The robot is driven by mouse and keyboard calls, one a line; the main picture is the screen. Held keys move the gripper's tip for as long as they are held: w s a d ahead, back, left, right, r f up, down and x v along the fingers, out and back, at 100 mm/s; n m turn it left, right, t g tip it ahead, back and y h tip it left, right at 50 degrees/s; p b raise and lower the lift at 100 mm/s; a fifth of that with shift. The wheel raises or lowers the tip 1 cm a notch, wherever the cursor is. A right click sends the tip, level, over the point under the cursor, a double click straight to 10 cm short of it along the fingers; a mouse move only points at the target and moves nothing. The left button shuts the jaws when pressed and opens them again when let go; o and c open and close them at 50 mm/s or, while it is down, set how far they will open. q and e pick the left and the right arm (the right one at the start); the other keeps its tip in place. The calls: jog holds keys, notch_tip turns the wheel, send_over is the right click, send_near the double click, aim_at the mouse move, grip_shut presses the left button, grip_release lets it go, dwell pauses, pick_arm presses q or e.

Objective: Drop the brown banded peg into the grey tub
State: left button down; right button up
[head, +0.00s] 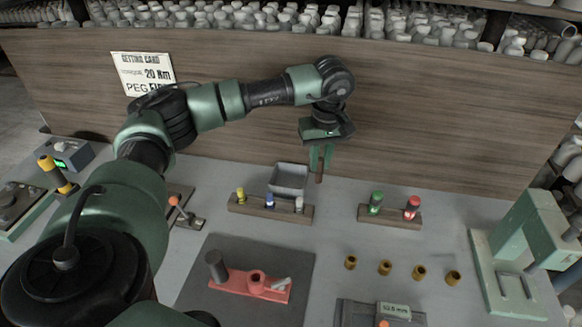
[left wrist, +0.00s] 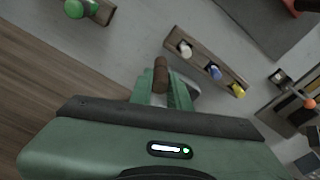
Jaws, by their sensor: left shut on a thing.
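My left gripper (head: 321,158) is shut on the brown peg (head: 319,173), which hangs below the fingertips above the bench. In the left wrist view the brown peg (left wrist: 161,74) sits between the green fingers (left wrist: 160,88); I cannot make out its bands. The grey tub (head: 289,181) stands on the bench behind the left peg rack. In the head view the peg is to the right of the tub and apart from it. In the left wrist view the tub is mostly hidden behind the gripper. My right gripper is not in view.
A wooden rack (head: 245,207) holds yellow, blue and white pegs in front of the tub. Another rack (head: 391,216) holds green and red pegs. Several brass bushings (head: 385,267), a red fixture (head: 236,282) on a dark mat and a green press (head: 518,240) stand nearer or right.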

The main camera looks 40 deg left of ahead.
pick_arm(q)
jog(key=w+a+n+p, duration=0.2)
jog(key=a+n, duration=0.4)
jog(key=a, duration=0.8)
notch_tip(320, 180, down, 6)
jog(key=b, duration=0.5)
jog(key=shift+a+g, duration=0.15)
jog(key=shift+g, duration=0.15)
jog(key=c, duration=1.3)
grip_release()
jog(key=shift+s, duration=0.1)
jog(key=shift+o, duration=0.2)
notch_tip(320, 180, up, 8)
jog(key=d+b, duration=0.1)
jog(key=b, duration=0.1)
jog(key=shift+f, duration=0.15)
